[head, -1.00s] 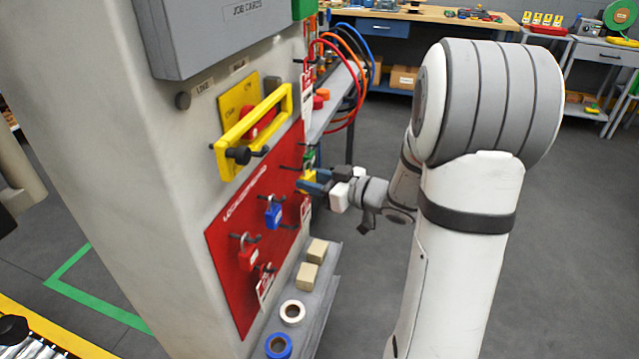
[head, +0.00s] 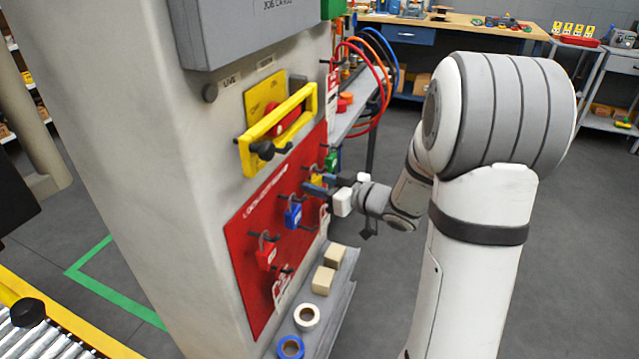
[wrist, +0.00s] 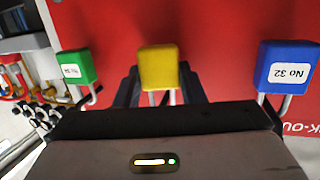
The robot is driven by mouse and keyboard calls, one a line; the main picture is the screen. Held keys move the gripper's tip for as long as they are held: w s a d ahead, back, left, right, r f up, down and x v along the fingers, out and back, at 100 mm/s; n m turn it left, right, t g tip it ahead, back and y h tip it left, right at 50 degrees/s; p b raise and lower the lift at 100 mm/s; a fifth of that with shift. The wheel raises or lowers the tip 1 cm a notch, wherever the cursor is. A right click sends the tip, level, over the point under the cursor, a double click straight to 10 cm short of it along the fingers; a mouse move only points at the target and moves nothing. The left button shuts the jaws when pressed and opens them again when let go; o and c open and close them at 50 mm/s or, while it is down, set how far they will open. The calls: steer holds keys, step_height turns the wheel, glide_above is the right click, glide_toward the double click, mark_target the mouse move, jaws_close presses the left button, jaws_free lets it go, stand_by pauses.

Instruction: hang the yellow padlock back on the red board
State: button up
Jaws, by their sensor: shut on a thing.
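My gripper (head: 318,185) is shut on the yellow padlock (head: 316,180), close in front of the red board (head: 243,250). In the wrist view the yellow padlock (wrist: 159,67) sits between the dark fingers, its shackle pointing down in that picture and its lower part hidden by my gripper. The board (wrist: 220,30) fills the background there. I cannot tell whether the shackle touches a peg. A blue padlock (head: 293,213) and a green padlock (head: 332,160) hang on either side of it. A red padlock (head: 266,254) hangs lower left.
A yellow handle frame (head: 280,128) sticks out above the board. Below it, a grey ledge (head: 338,290) holds tan blocks (head: 323,280) and tape rolls (head: 307,317). Red, orange and blue hoses (head: 385,90) loop behind.

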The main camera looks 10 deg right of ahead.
stand_by(0.4)
steer(key=o, duration=1.1)
steer(key=p+v, duration=0.1)
steer(key=v, duration=0.6)
steer(key=s+d+r+m+g+h+p, duration=0.1)
steer(key=d+r+m+h+p, duration=0.2)
steer(key=r+h+p, duration=0.25)
steer(key=s+d+r+m+h+p, duration=0.1)
steer(key=d+r+m+h+p, duration=0.2)
steer(key=r+h+p, duration=0.3)
steer(key=s+a+r+g+p, duration=0.2)
steer(key=s+a+g, duration=0.1)
steer(key=s, duration=0.3)
steer(key=s+a+r+m+g+p, duration=0.1)
steer(key=s+a+r+g+p, duration=0.1)
steer(key=s, duration=0.5)
steer(key=s+a+r+m+g+p, duration=0.1)
steer(key=s+a+r+g+p, duration=0.1)
steer(key=s, duration=0.4)
steer(key=shift+s+a+r+g+y+p, duration=0.25)
steer(key=shift+a+g+y+p, duration=0.25)
steer(key=shift+a+g, duration=0.4)
